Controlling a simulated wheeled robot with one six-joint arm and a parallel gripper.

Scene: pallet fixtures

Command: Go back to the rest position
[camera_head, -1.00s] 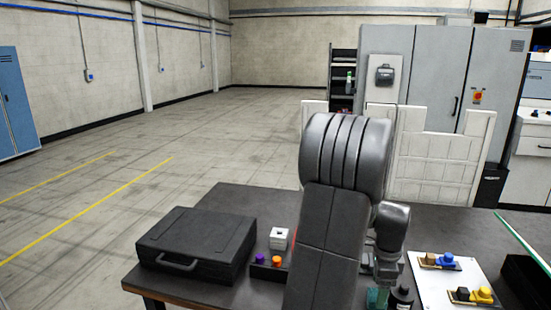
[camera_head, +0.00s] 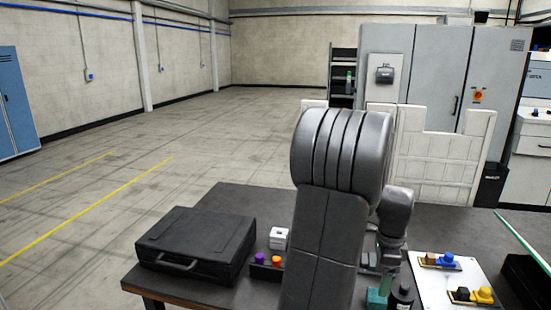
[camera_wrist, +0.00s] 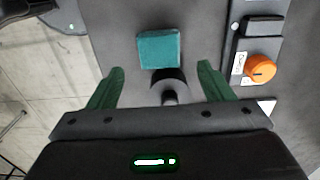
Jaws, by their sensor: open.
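In the wrist view my gripper (camera_wrist: 160,85) is open, its two green fingers spread apart with nothing held between them. A teal block (camera_wrist: 158,49) lies ahead of the fingertips on the dark table. A black round bottle-like object (camera_wrist: 168,80) shows between the fingers, below the block in the picture. In the head view the teal block (camera_head: 376,299) and the black bottle (camera_head: 401,296) stand near the table's front edge, just right of my arm.
A black case (camera_head: 196,240) lies on the table (camera_head: 222,200) at left. A small box with purple and orange knobs (camera_head: 266,270) and a white block (camera_head: 279,238) sit beside it. A white fixture plate (camera_head: 440,285) with blue and yellow parts is at right. A white slatted panel (camera_head: 440,165) stands behind.

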